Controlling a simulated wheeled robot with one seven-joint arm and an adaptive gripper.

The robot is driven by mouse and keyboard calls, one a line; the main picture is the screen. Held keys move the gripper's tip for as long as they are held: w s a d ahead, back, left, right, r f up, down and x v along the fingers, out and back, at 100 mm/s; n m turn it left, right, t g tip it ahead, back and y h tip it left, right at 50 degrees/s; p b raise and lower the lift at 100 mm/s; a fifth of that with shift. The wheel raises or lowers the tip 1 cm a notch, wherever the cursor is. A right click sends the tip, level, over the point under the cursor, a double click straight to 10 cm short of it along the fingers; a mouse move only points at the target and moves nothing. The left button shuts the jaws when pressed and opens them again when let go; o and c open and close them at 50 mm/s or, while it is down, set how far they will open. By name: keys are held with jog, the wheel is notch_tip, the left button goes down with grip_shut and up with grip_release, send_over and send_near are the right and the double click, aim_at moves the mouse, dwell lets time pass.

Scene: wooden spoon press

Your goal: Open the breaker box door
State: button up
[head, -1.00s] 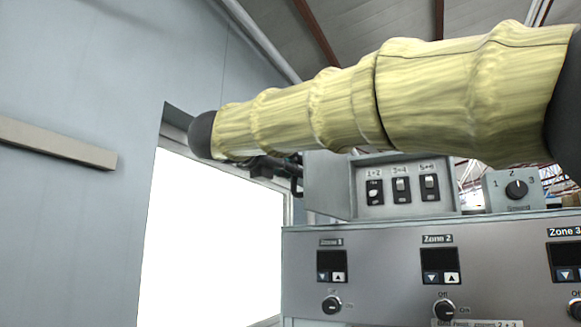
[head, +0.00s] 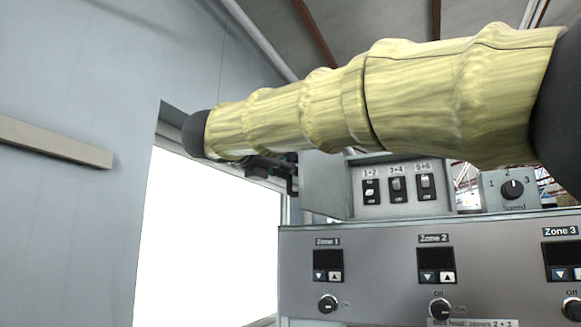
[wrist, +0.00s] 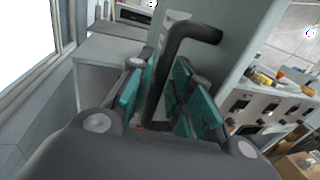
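The breaker box (head: 395,208) is a grey box with three black switches, on top of the control panel. Its door (head: 325,188) stands swung out at the box's left side, and the switches are exposed. In the wrist view the door (wrist: 222,60) is a flat grey-green panel with a black bent bar handle (wrist: 174,72). My gripper (wrist: 160,72) has its teal finger pads on either side of the handle, spread apart. I cannot see clear contact with the handle. In the head view my gripper (head: 275,168) is at the door's left, partly hidden by my arm.
The control panel (head: 380,268) with zone displays and knobs lies below the box. A speed dial box (head: 510,188) stands to the right. A bright window (head: 205,240) and a grey wall (head: 70,230) are at the left.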

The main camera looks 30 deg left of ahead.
jog(key=v, duration=0.7)
dwell(0.5)
